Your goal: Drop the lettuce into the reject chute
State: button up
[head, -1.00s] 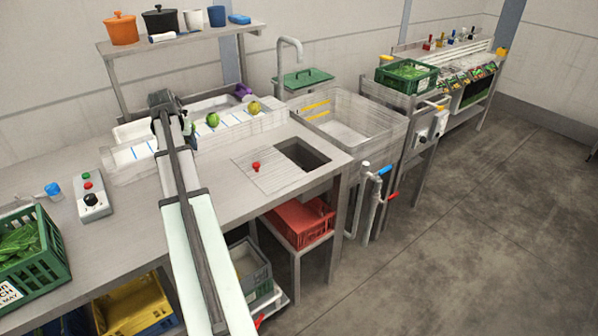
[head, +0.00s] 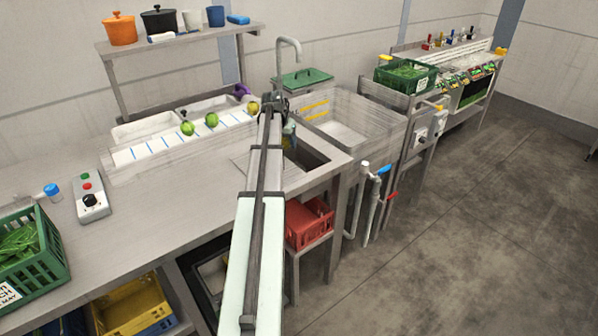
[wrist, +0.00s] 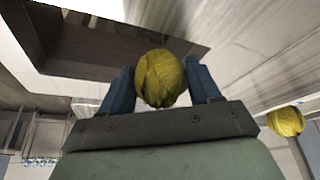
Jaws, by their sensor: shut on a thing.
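A yellow-green lettuce (wrist: 161,80) is held between the two blue fingers of my gripper (wrist: 160,88) in the wrist view. In the head view my gripper (head: 289,135) is at the counter opening on the right, with a little yellow showing below the fingers. The reject chute appears to be this dark rectangular opening (head: 312,158) in the counter; my arm hides its left part. In the wrist view the dark opening (wrist: 100,45) lies behind and left of the held lettuce. The lettuce's exact height over it is unclear.
A yellowish lettuce (head: 253,107) and two greener ones (head: 211,120) (head: 187,128) sit on the marked white strip. A red crate (head: 310,226) is below the counter. A control box (head: 90,200) is at left.

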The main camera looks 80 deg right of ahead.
jog(key=s+d+f, duration=0.1)
jog(key=s+f, duration=0.4)
jog(key=f, duration=0.2)
jog(key=shift+s+m, duration=0.15)
jog(key=shift+m, duration=0.25)
jog(key=shift+d, duration=0.1)
jog(key=o, duration=1.2)
jog(key=shift+c, duration=0.2)
jog(key=v, duration=1.4)
jog(key=shift+w, duration=0.2)
jog(key=shift+f, duration=0.1)
